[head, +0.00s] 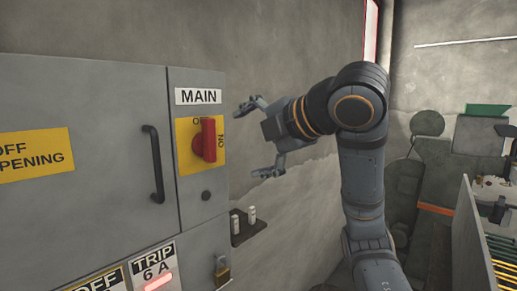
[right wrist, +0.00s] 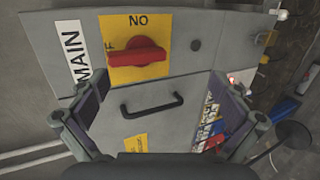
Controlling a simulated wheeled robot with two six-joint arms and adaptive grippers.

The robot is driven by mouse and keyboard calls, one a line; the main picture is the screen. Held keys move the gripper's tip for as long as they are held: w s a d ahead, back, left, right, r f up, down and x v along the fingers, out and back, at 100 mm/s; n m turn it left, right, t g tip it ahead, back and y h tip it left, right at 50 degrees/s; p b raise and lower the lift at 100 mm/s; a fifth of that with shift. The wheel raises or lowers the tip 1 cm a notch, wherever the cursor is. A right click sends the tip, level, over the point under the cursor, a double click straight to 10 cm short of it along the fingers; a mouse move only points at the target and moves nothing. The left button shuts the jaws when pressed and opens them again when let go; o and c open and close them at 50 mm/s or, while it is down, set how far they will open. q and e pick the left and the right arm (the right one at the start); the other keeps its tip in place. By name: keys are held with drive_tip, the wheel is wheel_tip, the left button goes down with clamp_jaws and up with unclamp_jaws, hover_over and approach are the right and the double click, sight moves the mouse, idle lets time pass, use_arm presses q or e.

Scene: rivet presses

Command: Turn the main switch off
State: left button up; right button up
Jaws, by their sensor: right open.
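The main switch (head: 207,140) is a red rotary handle on a yellow plate, below a MAIN label on a grey cabinet. Its handle stands upright, its top end partly covering the OFF mark at the top; the ON mark is to its right. In the right wrist view the red handle (right wrist: 136,57) lies level, its left end over the OFF mark. My right gripper (head: 252,140) is open and empty, to the right of the switch and apart from it, its fingers pointing toward the cabinet. My left gripper is not in view.
A dark door handle (head: 155,163) stands out left of the switch. Below are a black knob (head: 206,195), a brass padlock (head: 222,270) and a small shelf (head: 250,233) holding pale pegs. A lit TRIP indicator (head: 158,282) is at the bottom. Machinery stands at the far right.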

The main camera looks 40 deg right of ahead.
drive_tip(key=shift+s, duration=1.05)
drive_tip(key=shift+w, duration=0.15)
